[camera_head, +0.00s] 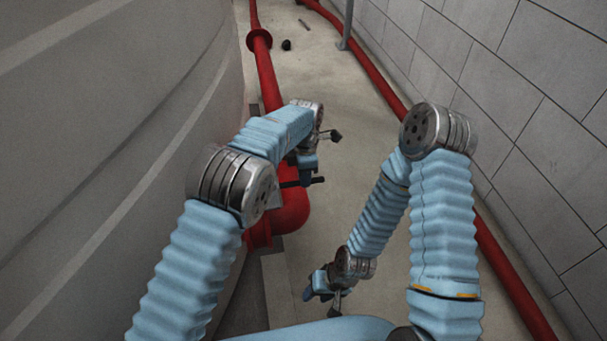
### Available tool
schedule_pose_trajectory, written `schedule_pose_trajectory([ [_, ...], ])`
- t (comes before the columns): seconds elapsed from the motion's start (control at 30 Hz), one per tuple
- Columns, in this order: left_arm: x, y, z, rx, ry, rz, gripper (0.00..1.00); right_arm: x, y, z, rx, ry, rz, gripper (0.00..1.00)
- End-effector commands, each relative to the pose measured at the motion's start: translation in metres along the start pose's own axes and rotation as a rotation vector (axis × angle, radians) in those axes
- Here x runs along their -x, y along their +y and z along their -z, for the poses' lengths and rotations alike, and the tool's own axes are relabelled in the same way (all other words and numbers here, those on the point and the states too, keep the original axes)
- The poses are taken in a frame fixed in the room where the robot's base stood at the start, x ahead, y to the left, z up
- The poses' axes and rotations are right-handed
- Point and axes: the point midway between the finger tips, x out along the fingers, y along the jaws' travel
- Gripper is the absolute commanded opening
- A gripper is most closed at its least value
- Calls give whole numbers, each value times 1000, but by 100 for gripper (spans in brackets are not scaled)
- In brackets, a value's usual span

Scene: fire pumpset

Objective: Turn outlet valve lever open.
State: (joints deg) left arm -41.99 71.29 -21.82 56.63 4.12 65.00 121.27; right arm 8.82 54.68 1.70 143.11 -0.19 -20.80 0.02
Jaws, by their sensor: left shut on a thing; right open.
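A dark bar, which looks like the outlet valve lever (318,181), lies roughly level above the red pipe elbow (292,212). My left gripper (307,180) is at this bar, beside the red pipe, and is shut on it. The bar's right end sticks out past the jaws. The valve body and the lever's pivot are mostly hidden behind my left arm. My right gripper (312,292) is low in the middle of the view, over the floor, open and apart from the pipe.
A large grey curved tank wall (110,120) fills the left. A red pipe (264,70) runs away beside it. Another red pipe (370,75) follows the grey block wall (530,110). Small dark objects (286,45) lie on the far floor. The floor between is mostly clear.

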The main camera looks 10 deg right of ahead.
Motion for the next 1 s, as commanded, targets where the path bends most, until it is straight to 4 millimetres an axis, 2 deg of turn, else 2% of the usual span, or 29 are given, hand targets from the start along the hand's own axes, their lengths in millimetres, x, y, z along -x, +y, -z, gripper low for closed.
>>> schedule_pose_trajectory([
  [0.2,1,4,3,8,2,-9,0,0,0,0,0,0,0,43],
  [0.23,1,4,3,8,2,-9,24,0,0,0,0,0,0,43],
  [0.37,1,3,3,6,2,-8,44,0,0,0,0,0,0,43],
  [0.73,6,2,1,2,0,-5,46,0,0,0,0,0,0,43],
  [0.87,25,2,1,3,-1,-6,46,0,0,0,0,0,0,43],
  [1.0,60,2,2,3,-2,-8,46,0,0,0,0,0,0,43],
])
